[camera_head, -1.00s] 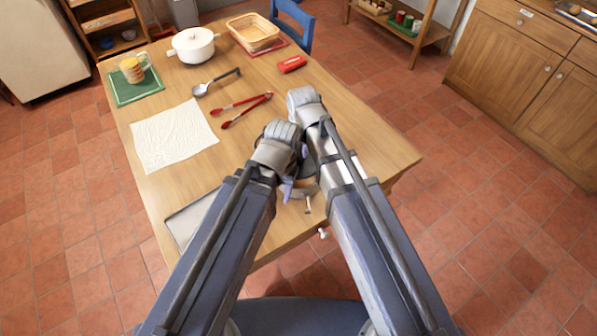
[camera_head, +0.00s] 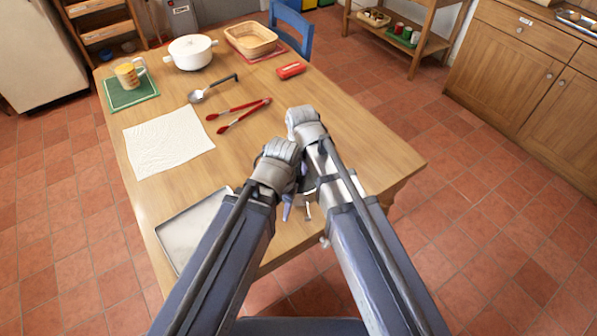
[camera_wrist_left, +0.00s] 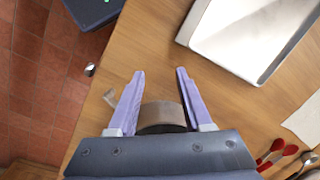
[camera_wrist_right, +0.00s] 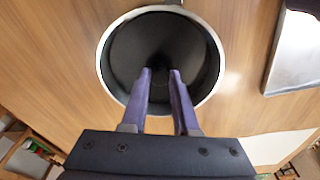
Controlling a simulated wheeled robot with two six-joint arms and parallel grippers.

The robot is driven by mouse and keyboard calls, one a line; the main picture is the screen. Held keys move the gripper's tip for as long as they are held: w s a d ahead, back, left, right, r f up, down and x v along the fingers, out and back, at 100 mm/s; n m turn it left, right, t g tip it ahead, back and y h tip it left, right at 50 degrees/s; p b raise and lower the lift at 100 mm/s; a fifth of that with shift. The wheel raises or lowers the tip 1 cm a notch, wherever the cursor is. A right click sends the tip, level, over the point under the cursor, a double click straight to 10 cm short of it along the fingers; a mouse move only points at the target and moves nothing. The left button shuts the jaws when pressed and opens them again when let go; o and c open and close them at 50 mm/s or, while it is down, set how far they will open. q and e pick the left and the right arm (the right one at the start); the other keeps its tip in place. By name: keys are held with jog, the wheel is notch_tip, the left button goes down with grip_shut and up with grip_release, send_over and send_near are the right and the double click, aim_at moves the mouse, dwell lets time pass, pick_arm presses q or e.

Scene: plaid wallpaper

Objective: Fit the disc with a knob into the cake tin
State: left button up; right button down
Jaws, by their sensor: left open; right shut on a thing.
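The cake tin (camera_wrist_right: 101,58), a round silver-rimmed ring, stands on the table in the right wrist view. A dark grey disc (camera_wrist_right: 128,48) lies within its rim. My right gripper (camera_wrist_right: 160,72) is shut near the disc's middle, on its knob; the fingers hide the knob. I cannot tell whether the disc is seated or held a little above the bottom. My left gripper (camera_wrist_left: 160,72) is open and empty. Part of the tin's curved grey-brown wall (camera_wrist_left: 163,113) shows between its fingers, below their tips. In the head view, my arms hide most of the tin.
A metal tray (camera_head: 190,232) lies left of my left arm. A white cloth (camera_head: 167,142), red tongs (camera_head: 236,113), a ladle (camera_head: 212,88), a white pot (camera_head: 190,54) and a wicker basket (camera_head: 251,40) lie farther back. The table's right part is clear.

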aim_at(300, 182)
pick_arm(q)
jog(key=shift+f, duration=0.1)
pick_arm(e)
jog(key=shift+f, duration=0.1)
pick_arm(q)
jog(key=shift+f+b, duration=0.5)
jog(key=shift+b, duration=0.1)
pick_arm(e)
jog(key=shift+f, duration=0.5)
jog(key=c, duration=0.7)
grip_release()
pick_arm(q)
jog(key=shift+r, duration=0.1)
pick_arm(e)
jog(key=shift+r, duration=0.1)
pick_arm(q)
notch_tip(300, 182, up, 13)
jog(key=p, duration=1.3)
pick_arm(e)
jog(key=r, duration=0.4)
jog(key=s+r, duration=0.1)
jog(key=r, duration=0.8)
jog(key=shift+s+d, duration=0.2)
